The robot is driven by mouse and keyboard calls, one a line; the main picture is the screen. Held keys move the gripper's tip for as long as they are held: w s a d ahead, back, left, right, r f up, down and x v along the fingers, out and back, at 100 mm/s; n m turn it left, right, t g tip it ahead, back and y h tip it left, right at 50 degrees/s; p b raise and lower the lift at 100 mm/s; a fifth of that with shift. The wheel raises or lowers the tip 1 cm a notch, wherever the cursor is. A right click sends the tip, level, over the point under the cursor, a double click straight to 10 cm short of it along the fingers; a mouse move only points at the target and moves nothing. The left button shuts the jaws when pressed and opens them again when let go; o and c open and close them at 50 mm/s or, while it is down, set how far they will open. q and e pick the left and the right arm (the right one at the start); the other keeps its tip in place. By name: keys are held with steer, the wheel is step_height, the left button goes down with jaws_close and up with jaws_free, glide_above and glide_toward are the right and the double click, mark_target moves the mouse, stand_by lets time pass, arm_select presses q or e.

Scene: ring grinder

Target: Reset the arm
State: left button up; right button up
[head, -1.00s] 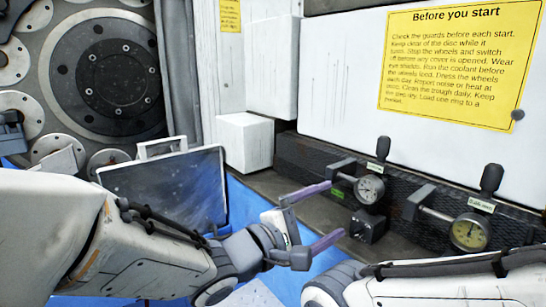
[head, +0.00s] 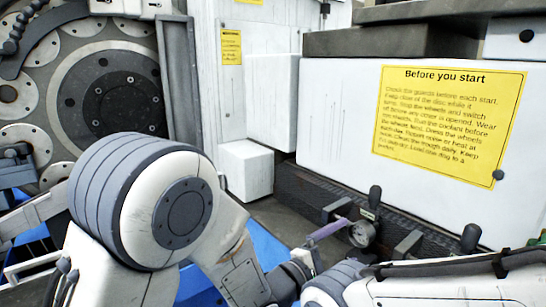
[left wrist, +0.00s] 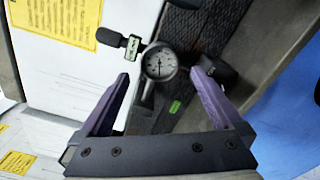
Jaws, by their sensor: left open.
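My left gripper (head: 326,233) shows one purple finger in the head view, low centre, in front of the dial gauge (head: 361,234); its other finger is hidden. In the left wrist view the same gripper (left wrist: 161,78) has both purple fingers spread wide with nothing between them. My left arm bends up large at the lower left of the head view. My right arm crosses the lower right corner; its gripper is out of the picture.
A white machine front carries a yellow notice (head: 447,125). A white box (head: 246,171) juts out left of it. A dark ledge (head: 300,190) with black knobs runs below. A large grey disc (head: 120,100) stands at the back left. Blue surface (head: 268,246) shows beneath my left arm.

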mark_target(357, 235)
arm_select(q)
steer(key=x, duration=0.3)
steer(key=shift+w+d, duration=0.2)
steer(key=shift+d, duration=0.1)
steer(key=shift+a+m, duration=0.1)
steer(key=shift+m, duration=0.6)
steer(key=m+b, duration=0.1)
steer(key=m, duration=0.7)
steer(key=shift+r, duration=0.15)
steer(key=shift+m, duration=0.6)
steer(key=shift+s+r, duration=0.1)
